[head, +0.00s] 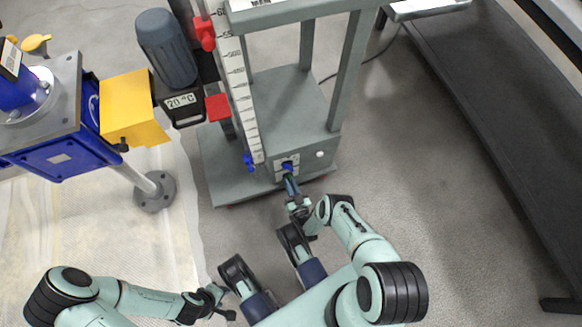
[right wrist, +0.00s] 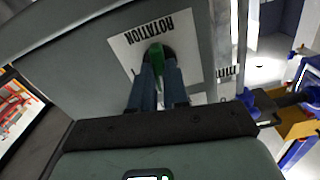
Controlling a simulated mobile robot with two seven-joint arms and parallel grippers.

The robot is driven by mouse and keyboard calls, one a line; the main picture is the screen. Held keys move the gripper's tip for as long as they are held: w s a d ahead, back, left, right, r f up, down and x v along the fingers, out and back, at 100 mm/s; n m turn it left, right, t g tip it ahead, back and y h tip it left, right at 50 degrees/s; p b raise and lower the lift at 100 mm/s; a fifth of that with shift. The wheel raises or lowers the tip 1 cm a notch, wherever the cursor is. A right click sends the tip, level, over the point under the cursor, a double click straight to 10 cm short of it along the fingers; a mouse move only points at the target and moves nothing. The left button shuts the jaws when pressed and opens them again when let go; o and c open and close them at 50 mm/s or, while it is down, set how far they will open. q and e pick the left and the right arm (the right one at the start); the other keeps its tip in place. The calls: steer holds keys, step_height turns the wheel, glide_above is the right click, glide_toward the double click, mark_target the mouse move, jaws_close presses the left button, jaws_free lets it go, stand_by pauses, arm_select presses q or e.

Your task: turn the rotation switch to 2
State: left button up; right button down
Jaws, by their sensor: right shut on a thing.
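The rotation switch is a green knob (right wrist: 157,55) on a white plate lettered "ROTATION" (right wrist: 128,48). In the right wrist view the plate appears tilted, and the pointer setting cannot be read. My right gripper (right wrist: 158,72) has its two blue fingers shut on the knob, one on each side, hiding part of it. In the head view the right gripper (head: 289,178) reaches the small white panel (head: 279,161) at the foot of the grey machine; the knob is hidden there. My left gripper (head: 222,299) is low at the left, away from the machine; its jaws are too small to judge.
The grey machine frame (head: 285,100) stands on the floor with a scale (head: 238,85) and red pointers (head: 217,107). A blue and yellow machine (head: 130,105) is at left. A dark conveyor-like bench (head: 490,120) runs along the right. Floor between them is clear.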

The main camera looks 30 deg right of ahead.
steer(key=shift+w+r+n, duration=0.1)
steer(key=shift+w+n, duration=0.05)
steer(key=shift+n, duration=0.65)
steer(key=c, duration=1.1)
jaws_free()
